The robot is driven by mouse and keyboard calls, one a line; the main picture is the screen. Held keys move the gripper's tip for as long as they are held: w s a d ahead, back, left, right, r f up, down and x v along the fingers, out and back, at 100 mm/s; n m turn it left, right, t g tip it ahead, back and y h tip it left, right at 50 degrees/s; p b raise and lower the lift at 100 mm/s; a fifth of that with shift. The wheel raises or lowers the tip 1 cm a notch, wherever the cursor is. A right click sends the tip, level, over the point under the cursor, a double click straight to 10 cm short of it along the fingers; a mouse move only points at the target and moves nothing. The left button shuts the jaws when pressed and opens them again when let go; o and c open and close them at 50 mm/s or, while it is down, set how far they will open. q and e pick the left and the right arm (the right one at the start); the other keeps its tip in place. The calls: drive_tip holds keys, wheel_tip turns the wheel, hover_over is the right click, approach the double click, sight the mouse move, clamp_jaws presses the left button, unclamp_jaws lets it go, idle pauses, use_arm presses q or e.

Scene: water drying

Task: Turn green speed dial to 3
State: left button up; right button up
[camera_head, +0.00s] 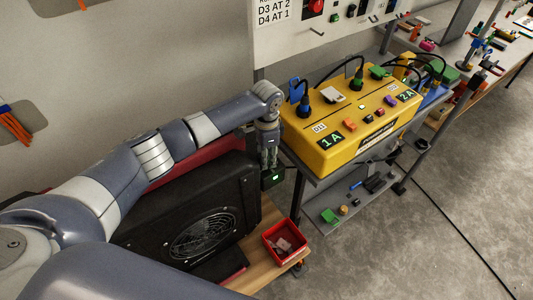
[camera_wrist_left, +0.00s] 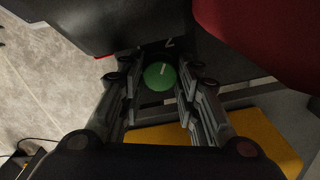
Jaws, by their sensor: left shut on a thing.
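The green speed dial (camera_wrist_left: 160,76) shows in the left wrist view as a round green knob with a white pointer line, on a dark surface with a pale, partly hidden number beside it. My left gripper (camera_wrist_left: 158,88) has its fingers on both sides of the dial and is shut on it. In the head view my left gripper (camera_head: 268,158) points down at the right side of the black fan unit (camera_head: 150,220), above a small dark box with a green light (camera_head: 272,178). The dial cannot be made out there. My right gripper is not in view.
A yellow power box (camera_head: 333,155) with plugs and displays reading 1A and 2A stands on a grey shelf close to the right of the gripper. A red bin (camera_head: 284,240) sits on the wooden board in front. Cables hang nearby. The floor at right is mostly clear.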

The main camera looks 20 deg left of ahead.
use_arm(q)
drive_tip(key=shift+m, duration=0.5)
drive_tip(key=o, duration=1.1)
drive_tip(key=shift+c, duration=0.2)
wheel_tip(320, 180, up, 12)
